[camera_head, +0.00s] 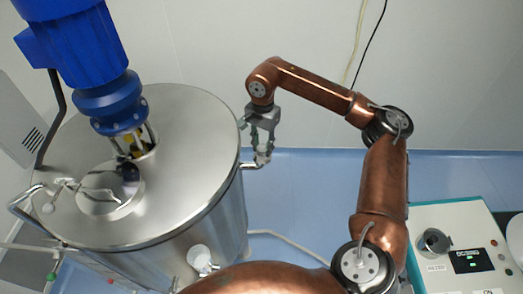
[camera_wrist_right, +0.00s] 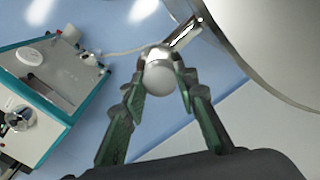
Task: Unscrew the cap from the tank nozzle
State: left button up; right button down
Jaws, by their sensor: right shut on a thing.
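The steel tank (camera_head: 185,215) stands at the left in the head view. Its nozzle (camera_head: 248,165) sticks out from the right side of the tank, and in the right wrist view it shows as a shiny pipe (camera_wrist_right: 187,32). The round pale cap (camera_wrist_right: 159,76) sits at the nozzle's end, between my right gripper's fingers. My right gripper (camera_head: 262,150) is over the nozzle end, and in the right wrist view its green-padded fingers (camera_wrist_right: 160,88) are shut on the cap from both sides. Whether the cap has turned on the nozzle cannot be told. My left gripper is not in view.
A blue motor (camera_head: 75,50) stands on the tank lid. A control box (camera_head: 455,250) with a teal edge is at the right; it also shows in the right wrist view (camera_wrist_right: 45,90). Blue floor (camera_head: 305,195) lies open between tank and box.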

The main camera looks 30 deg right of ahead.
jog(key=n, duration=0.4)
jog(key=c, duration=1.6)
grip_release()
jog(key=m, duration=0.4)
